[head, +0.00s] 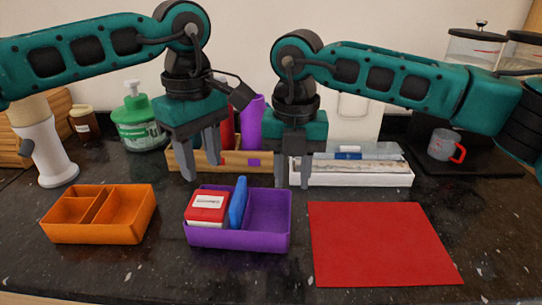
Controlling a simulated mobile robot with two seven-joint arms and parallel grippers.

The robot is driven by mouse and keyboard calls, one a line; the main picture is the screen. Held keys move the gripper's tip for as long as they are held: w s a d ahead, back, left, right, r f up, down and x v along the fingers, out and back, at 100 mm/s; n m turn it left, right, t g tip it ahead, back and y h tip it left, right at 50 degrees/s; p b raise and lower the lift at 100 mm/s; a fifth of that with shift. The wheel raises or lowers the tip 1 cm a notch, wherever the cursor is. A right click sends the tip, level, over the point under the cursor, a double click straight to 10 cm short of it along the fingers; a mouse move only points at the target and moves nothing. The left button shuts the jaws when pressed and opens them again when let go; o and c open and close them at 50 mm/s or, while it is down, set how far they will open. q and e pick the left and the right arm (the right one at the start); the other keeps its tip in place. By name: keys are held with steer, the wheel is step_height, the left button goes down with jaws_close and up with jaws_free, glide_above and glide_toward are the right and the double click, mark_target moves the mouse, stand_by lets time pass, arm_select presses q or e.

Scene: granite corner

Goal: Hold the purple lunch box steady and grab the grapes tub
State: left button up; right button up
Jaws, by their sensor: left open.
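The purple lunch box (268,216) stands on the dark counter in the head view, front middle. In its left part sits a red tub with a white label (207,208); the print is too small to read, so I cannot tell if it is the grapes tub. A blue upright item (238,205) stands beside it, with an empty-looking space to the right. My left gripper (198,170) is open and empty, above and behind the box's left part. My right gripper (293,182) has its fingers apart, empty, near the box's back right corner.
An orange divided box (125,215) stands left, a red mat (380,245) lies right. Behind are a wooden tray (262,166), a white tray (350,178), a green pump bottle (138,122), a white grinder (45,150) and a mug (442,145). The front counter is clear.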

step_height(320, 180, down, 10)
steer(key=shift+r, duration=0.1)
steer(key=shift+c, duration=0.5)
jaws_close()
stand_by(0.4)
